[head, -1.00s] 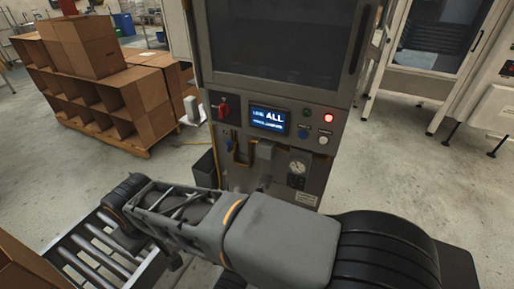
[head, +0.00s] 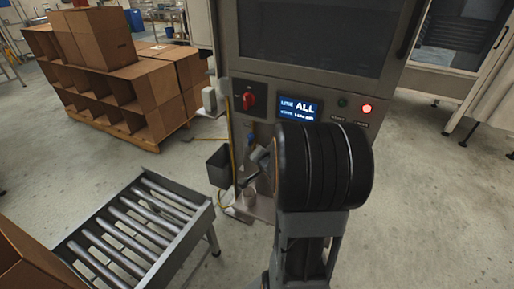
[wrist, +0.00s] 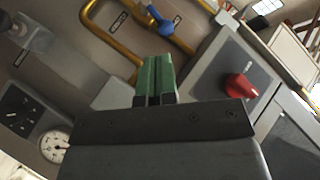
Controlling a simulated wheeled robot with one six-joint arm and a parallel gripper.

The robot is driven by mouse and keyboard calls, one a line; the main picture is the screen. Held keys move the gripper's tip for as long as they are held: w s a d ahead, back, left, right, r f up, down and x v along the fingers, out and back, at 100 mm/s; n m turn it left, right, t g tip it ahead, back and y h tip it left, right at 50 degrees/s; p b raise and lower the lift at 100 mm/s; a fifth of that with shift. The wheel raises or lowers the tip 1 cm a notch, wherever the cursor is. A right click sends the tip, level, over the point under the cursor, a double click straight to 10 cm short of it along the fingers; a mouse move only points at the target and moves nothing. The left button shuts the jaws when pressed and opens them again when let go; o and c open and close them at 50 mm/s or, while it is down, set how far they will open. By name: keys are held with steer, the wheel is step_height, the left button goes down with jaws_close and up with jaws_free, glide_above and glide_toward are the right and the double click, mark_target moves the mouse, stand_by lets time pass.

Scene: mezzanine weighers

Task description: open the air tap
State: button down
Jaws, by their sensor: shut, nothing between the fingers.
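In the wrist view, a blue tap handle (wrist: 160,20) sits on a bent brass pipe (wrist: 103,35), near the top of the picture. I take this to be the air tap; its exact setting is hard to tell. My gripper (wrist: 158,62) has green fingers, pressed together and empty. In the picture the fingertips are below the blue handle and appear apart from it. In the head view my arm covers much of the lower panel, and the gripper cannot be made out clearly there.
A red rotary switch (head: 249,101) is on the cabinet; it also shows in the wrist view (wrist: 240,86). A pressure gauge (wrist: 54,146) is at lower left there. A lit screen (head: 298,108), a dark bin (head: 219,167), a roller conveyor (head: 140,235) and cardboard boxes (head: 100,45) stand around.

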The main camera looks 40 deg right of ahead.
steer(key=s+d+f+m+t+y+b, duration=0.2)
steer(key=s+d+f+m+t, duration=0.1)
steer(key=d+f+m+t, duration=0.15)
steer(key=m+t, duration=0.1)
steer(key=m, duration=0.1)
glide_toward(251, 140)
steer(key=w+d, duration=0.1)
steer(key=w, duration=0.6)
steer(key=shift+r+p, duration=0.4)
steer(key=shift+r, duration=0.05)
steer(key=shift+w+d, duration=0.15)
